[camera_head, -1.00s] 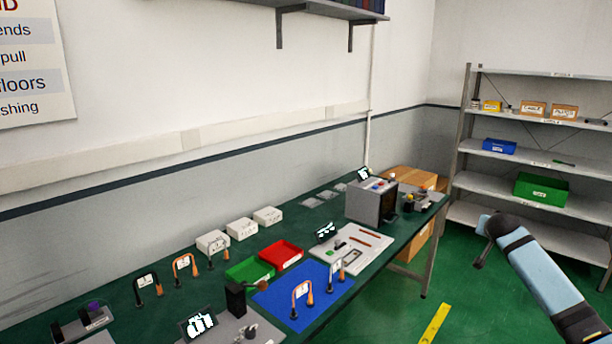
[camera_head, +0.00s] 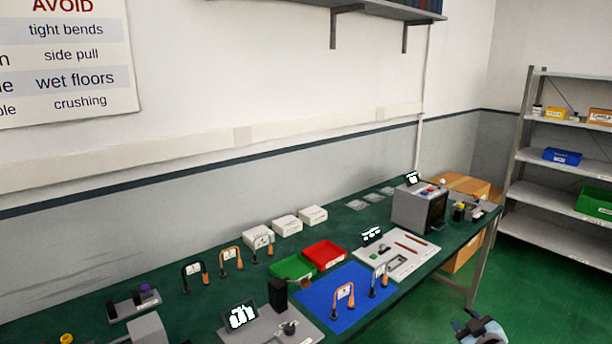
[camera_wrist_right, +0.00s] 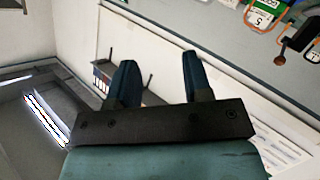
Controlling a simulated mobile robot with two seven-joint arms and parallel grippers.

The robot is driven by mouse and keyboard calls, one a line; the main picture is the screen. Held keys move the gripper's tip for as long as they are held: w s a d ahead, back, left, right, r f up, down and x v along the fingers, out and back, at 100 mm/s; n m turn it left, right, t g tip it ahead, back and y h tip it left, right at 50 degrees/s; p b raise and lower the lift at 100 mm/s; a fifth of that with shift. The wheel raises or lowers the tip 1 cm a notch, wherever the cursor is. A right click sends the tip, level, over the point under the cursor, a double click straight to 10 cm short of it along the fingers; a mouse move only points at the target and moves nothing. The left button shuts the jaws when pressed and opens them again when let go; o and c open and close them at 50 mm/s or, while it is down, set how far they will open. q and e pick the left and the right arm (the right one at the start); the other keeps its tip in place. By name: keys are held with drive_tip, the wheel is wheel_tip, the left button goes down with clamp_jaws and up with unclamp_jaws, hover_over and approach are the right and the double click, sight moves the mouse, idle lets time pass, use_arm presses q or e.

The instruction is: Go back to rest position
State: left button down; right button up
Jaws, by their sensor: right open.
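My right gripper (camera_head: 478,325) shows at the bottom right of the head view, in front of the workbench's right end and over the green floor. In the right wrist view my right gripper (camera_wrist_right: 157,78) has its two dark fingers apart with nothing between them. Behind the fingers are a white wall and a wall shelf, seen at a tilt. My left gripper does not show in either view.
A green workbench (camera_head: 215,256) runs along the wall. It holds a blue mat (camera_head: 335,312), a red tray (camera_head: 325,255), a green tray (camera_head: 293,267), cables and a grey box-shaped device (camera_head: 408,210). Grey shelving (camera_head: 553,192) stands at the right; the floor before it is clear.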

drive_tip(key=s+a+f+g+y, duration=0.1)
drive_tip(key=s+a+f, duration=0.5)
drive_tip(key=s+a, duration=0.25)
drive_tip(key=s+a+f+g+y, duration=0.2)
drive_tip(key=s+a+f, duration=0.5)
drive_tip(key=s, duration=0.3)
drive_tip(key=s+a+m, duration=0.1)
drive_tip(key=s+a, duration=0.3)
drive_tip(key=s, duration=0.3)
drive_tip(key=s+a+f+m+g, duration=0.1)
drive_tip(key=s+a, duration=0.3)
drive_tip(key=s, duration=0.4)
drive_tip(key=shift+s+a+m+y, duration=0.3)
